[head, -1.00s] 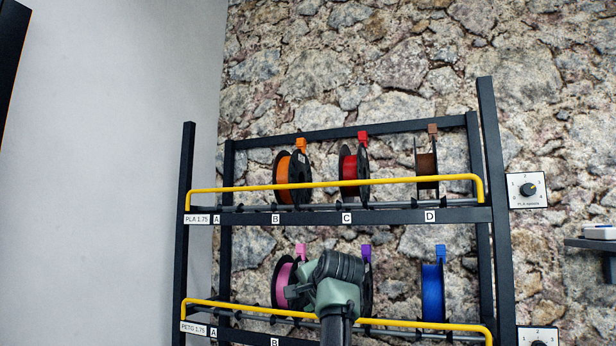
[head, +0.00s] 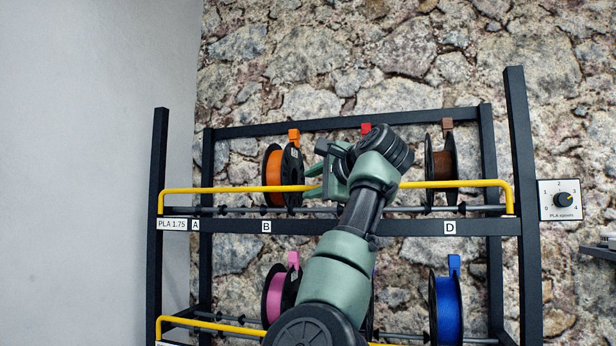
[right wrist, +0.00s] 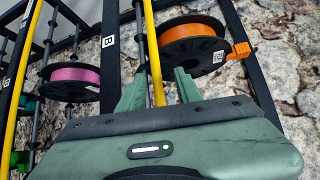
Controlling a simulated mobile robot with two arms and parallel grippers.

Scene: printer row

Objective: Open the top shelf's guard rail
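The top shelf's yellow guard rail (head: 232,190) runs across the front of the spools on the shelf labelled PLA 1.75. My right gripper (head: 312,184) reaches up from below and points left at the rail, between spools B and D. In the right wrist view the rail (right wrist: 153,55) passes between the two green fingers (right wrist: 158,92). The fingers are apart, with a gap between the rail and the right finger. My right arm hides the middle of the rail. My left gripper is not in view.
Behind the rail hang an orange spool (head: 274,175) and a brown spool (head: 442,165). The red spool is hidden by my gripper; its red tag (head: 366,128) shows. A lower shelf holds pink (head: 274,295) and blue (head: 447,308) spools. A dial (head: 562,200) is mounted at right.

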